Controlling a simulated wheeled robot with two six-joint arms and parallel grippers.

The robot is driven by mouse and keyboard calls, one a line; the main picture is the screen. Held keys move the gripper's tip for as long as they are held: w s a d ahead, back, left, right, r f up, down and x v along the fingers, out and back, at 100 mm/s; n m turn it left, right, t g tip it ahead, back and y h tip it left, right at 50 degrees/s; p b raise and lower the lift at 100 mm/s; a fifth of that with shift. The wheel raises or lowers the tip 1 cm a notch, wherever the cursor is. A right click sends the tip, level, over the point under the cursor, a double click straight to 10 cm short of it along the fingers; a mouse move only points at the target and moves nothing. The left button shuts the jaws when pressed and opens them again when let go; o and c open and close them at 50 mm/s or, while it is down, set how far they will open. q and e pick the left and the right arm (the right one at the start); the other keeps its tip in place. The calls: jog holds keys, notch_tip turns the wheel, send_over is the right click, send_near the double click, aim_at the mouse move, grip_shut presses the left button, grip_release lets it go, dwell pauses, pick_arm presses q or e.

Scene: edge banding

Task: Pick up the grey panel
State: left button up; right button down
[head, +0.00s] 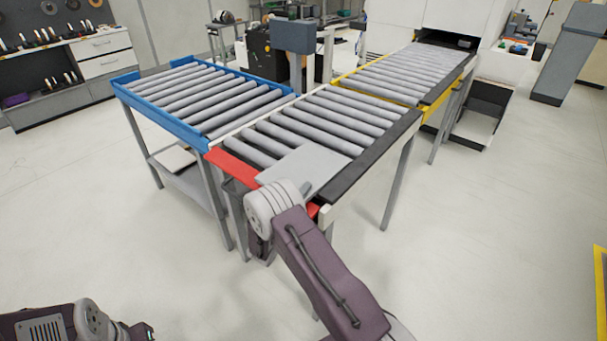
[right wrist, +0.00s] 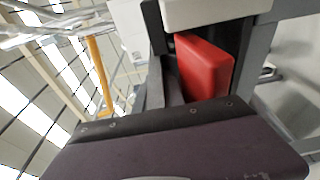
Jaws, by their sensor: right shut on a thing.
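The grey panel (head: 312,170) is a flat, light grey board at the near end of the middle roller table, over the rollers and the red end rail. My right gripper (head: 273,187) is at the panel's near edge and shut on it; its fingers are mostly hidden behind my wrist. I cannot tell whether the panel is lifted off the rollers. The right wrist view does not clearly show the panel. My left arm is low at the left, and its gripper fingers do not show.
The middle roller table has a red end rail (head: 233,166) and a black side rail (head: 372,155). A blue-framed roller table (head: 124,79) joins at the left, a yellow-framed one (head: 366,93) behind. The floor to the right is clear.

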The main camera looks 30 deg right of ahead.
jog(key=shift+r, duration=0.15)
jog(key=shift+r, duration=0.35)
jog(key=r, duration=0.2)
jog(key=d+r, duration=0.1)
jog(key=shift+w+r, duration=0.15)
jog(key=shift+r, duration=0.2)
jog(key=w+d+r+b, duration=0.1)
jog(key=w+d+r, duration=0.2)
jog(key=d+r, duration=0.55)
jog(key=s+a+r, duration=0.7)
jog(key=a+r, duration=0.1)
jog(key=shift+p, duration=0.45)
jog(key=shift+w, duration=0.1)
